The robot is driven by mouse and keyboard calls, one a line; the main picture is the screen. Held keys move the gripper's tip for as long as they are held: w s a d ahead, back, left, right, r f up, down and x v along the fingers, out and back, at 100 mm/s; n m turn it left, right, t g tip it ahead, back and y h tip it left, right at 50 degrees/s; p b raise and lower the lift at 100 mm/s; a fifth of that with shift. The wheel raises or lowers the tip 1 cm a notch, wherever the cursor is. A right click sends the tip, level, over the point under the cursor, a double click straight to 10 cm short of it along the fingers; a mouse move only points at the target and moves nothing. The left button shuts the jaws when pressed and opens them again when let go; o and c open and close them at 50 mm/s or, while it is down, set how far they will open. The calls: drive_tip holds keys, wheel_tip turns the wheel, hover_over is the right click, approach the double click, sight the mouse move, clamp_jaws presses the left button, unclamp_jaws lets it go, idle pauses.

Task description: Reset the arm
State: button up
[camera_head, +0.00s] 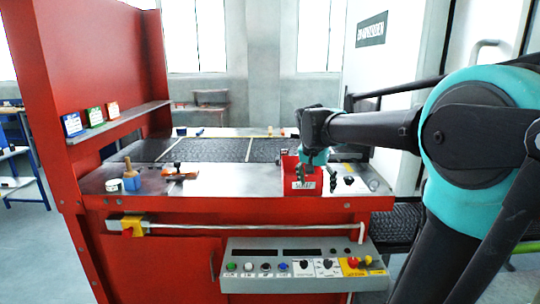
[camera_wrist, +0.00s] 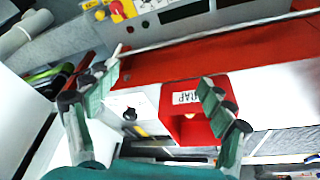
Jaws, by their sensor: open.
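My gripper (camera_head: 318,176) is at the end of my arm, which reaches in from the right in the head view. It points down over the right part of the red machine's worktop, at the red scrap bin (camera_head: 290,178). I cannot tell whether a finger touches the bin.
A mesh belt (camera_head: 202,150) runs behind the metal worktop (camera_head: 230,182). A brush-like wooden tool, a small tub (camera_head: 131,181) and a clamp-like piece (camera_head: 178,174) stand at left. A control panel (camera_head: 300,266) is in front. Coloured boxes (camera_head: 95,117) sit on the left shelf.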

drive_tip(key=s+d+f+n+y, duration=0.1)
drive_tip(key=s+f+n, duration=0.2)
drive_tip(key=s+f, duration=0.7)
drive_tip(key=s+d+f+n+y, duration=0.1)
drive_tip(key=s+d+f+n, duration=0.1)
drive_tip(key=s+f, duration=0.9)
drive_tip(key=shift+d+f+n+t, duration=0.35)
drive_tip(key=shift+f+n, duration=0.25)
drive_tip(key=shift+f, duration=0.3)
drive_tip(key=shift+s, duration=0.1)
